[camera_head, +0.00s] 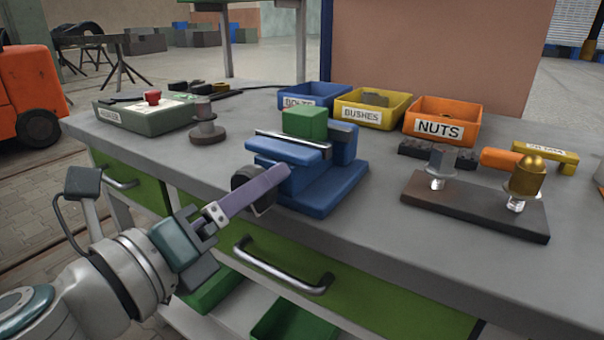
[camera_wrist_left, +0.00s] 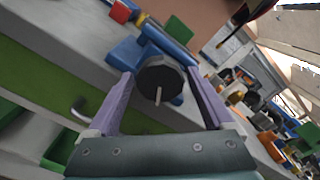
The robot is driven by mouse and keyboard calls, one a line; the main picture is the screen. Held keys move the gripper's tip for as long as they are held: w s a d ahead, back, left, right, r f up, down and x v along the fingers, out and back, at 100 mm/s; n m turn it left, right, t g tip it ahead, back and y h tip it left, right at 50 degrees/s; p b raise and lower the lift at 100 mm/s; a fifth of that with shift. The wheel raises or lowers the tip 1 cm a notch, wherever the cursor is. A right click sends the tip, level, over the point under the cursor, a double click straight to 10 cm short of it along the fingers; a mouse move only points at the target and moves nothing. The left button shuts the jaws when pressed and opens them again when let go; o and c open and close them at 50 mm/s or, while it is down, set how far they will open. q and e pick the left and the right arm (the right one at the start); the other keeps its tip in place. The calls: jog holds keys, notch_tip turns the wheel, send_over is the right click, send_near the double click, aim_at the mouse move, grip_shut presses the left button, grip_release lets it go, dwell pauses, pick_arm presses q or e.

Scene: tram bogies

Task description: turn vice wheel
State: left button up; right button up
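The blue vice (camera_head: 325,190) stands on the bench with a green block (camera_head: 305,123) between its jaws. Its dark round wheel (camera_head: 265,203) faces the bench's front edge and is partly hidden by a purple finger of my left gripper (camera_head: 282,176). In the left wrist view the wheel (camera_wrist_left: 160,76) with a small pale pin (camera_wrist_left: 157,97) lies between the two fingers of the gripper (camera_wrist_left: 160,80). The fingers are spread, one on each side, with narrow gaps showing. The green block (camera_wrist_left: 178,30) shows beyond. My right gripper is not in view.
Blue, yellow and orange bins (camera_head: 441,120) stand behind the vice. A dark board with two fittings (camera_head: 475,206) lies to the right. A grey-green control box (camera_head: 147,112) and a round metal part (camera_head: 207,122) stand to the left. A drawer handle (camera_head: 283,275) juts out below.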

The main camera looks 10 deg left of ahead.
pick_arm(q)
jog(key=shift+o, duration=0.6)
jog(key=shift+s, duration=0.1)
jog(key=v, duration=0.9)
jog(key=shift+s+a+b, duration=0.15)
jog(key=shift+s+b, duration=0.2)
jog(key=shift+r, duration=0.1)
